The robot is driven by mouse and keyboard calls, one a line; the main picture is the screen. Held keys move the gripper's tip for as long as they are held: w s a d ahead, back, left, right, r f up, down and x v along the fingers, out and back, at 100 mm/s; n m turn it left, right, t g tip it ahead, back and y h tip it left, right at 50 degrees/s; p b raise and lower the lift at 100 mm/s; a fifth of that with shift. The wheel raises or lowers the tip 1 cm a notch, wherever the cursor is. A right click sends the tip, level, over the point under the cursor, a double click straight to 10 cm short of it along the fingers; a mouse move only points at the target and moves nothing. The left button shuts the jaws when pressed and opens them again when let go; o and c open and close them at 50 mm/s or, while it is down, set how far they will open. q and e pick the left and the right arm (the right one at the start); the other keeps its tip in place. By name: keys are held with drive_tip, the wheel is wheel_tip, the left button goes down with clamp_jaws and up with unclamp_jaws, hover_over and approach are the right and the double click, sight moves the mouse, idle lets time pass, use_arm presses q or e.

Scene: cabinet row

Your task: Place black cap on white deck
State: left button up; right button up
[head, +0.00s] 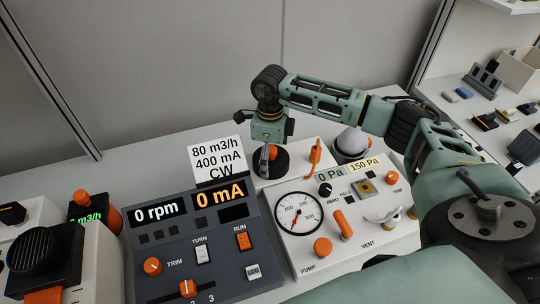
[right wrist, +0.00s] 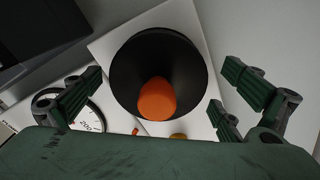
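The black cap (head: 277,166) is a round black disc with an orange knob. In the head view it is at the back left corner of the white deck (head: 293,266), the white panel with the dial gauge. In the right wrist view the cap (right wrist: 190,58) lies over a white surface, its orange knob toward the camera. I cannot tell whether its underside is fully seated. My right gripper (head: 267,155) is right above the cap. Its fingers (right wrist: 160,88) are spread apart on both sides of the knob, with visible gaps. My left gripper is not in view.
Shelves with small parts (head: 483,119) are at right.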

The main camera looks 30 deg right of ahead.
drive_tip(key=shift+r, duration=0.15)
wheel_tip(320, 180, up, 12)
drive_tip(key=shift+w+d+r+b, duration=0.1)
drive_tip(key=shift+b, duration=0.8)
